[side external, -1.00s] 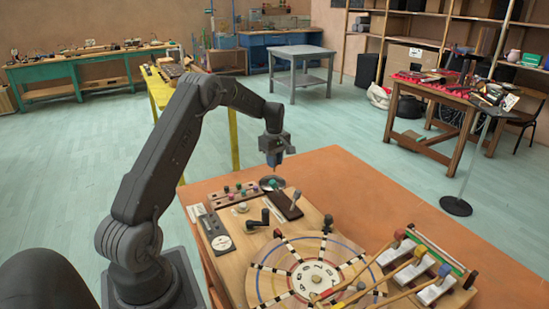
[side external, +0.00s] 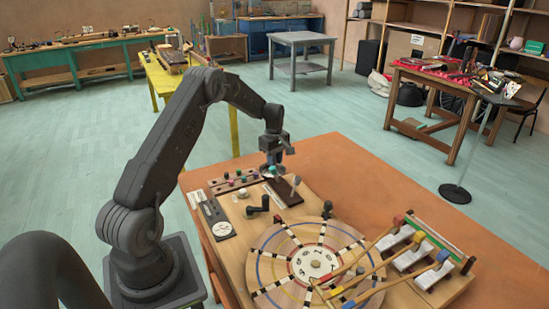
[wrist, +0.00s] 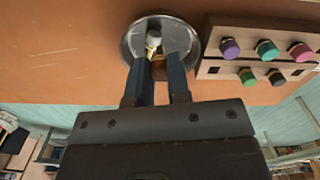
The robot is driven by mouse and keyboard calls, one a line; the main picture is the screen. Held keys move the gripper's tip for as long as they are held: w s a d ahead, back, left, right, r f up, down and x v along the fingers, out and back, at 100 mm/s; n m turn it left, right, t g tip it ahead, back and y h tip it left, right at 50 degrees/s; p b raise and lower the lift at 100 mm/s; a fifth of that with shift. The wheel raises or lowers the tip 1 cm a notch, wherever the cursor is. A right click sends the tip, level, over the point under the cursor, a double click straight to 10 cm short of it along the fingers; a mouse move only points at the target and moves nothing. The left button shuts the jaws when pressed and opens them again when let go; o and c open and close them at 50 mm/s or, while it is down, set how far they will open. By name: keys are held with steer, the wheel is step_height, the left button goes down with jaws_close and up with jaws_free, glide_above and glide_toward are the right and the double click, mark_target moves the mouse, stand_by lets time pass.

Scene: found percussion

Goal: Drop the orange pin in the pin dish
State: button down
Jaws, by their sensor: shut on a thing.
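My gripper (wrist: 162,57) is shut on a small pin (wrist: 154,42), pale at its tip with a bit of orange showing below between the fingers. In the wrist view the fingertips and pin are over the round metal pin dish (wrist: 129,45). I cannot tell whether the pin touches the dish floor. In the side view my gripper (side external: 272,165) is low at the dish, which it largely hides. The pin cannot be made out there.
A wooden pin rack (wrist: 212,67) with purple, teal, pink and green pins stands close beside the dish. A striped wooden wheel (side external: 275,262) and colored mallets lie nearer the camera.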

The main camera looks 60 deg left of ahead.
steer(key=c, duration=1)
jaws_free()
steer(key=shift+r, duration=0.1)
step_height(320, 180, up, 14)
